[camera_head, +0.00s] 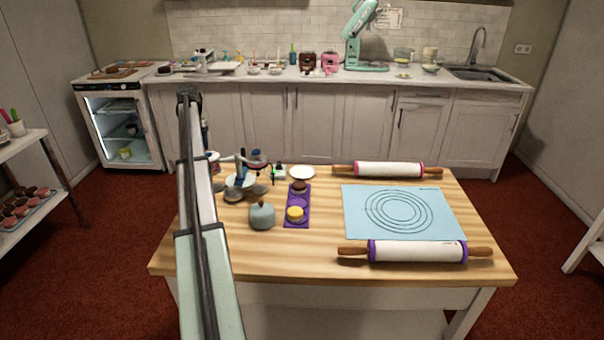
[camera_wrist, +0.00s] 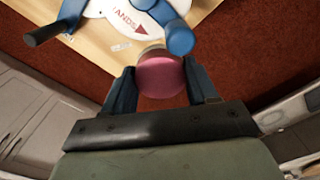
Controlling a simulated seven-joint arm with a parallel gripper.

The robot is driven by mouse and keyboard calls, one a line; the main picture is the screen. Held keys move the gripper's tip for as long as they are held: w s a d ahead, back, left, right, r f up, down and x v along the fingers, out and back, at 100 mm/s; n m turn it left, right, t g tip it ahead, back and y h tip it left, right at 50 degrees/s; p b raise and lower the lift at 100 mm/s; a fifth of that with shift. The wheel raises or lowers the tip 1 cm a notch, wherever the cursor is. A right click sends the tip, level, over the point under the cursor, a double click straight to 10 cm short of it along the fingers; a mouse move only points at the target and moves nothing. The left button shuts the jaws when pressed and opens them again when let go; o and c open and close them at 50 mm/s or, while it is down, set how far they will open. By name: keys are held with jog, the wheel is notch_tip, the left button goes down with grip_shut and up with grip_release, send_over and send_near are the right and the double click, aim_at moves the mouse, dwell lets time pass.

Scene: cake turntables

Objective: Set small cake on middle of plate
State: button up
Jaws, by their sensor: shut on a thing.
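My gripper (camera_wrist: 159,72) shows in the wrist view with its two dark blue fingers shut on a round pink small cake (camera_wrist: 161,80). The cake's lighter face is toward the top of that view. In the head view my own arm covers part of the left side, and I cannot make out the held cake there. A white plate (camera_head: 302,172) lies near the back of the wooden table. A brown small cake (camera_head: 299,186) and a yellow one (camera_head: 295,214) sit on a purple mat (camera_head: 288,223). Turntables (camera_head: 240,180) stand left of the mat, partly hidden.
A light blue baking mat (camera_head: 350,222) lies to the right, between two rolling pins (camera_head: 375,169) (camera_head: 418,251). In the wrist view a white-and-blue object with red lettering (camera_wrist: 125,17) is near the cake.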

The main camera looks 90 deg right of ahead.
jog(key=s+d, duration=0.2)
jog(key=m, duration=0.6)
send_over(302, 172)
notch_tip(302, 172, down, 2)
jog(key=f, duration=0.1)
jog(key=shift+d+f, duration=0.1)
jog(key=shift+f, duration=4.4)
jog(key=shift+f, duration=0.1)
jog(key=o, duration=1.1)
notch_tip(302, 172, up, 12)
jog(key=shift+r, duration=0.1)
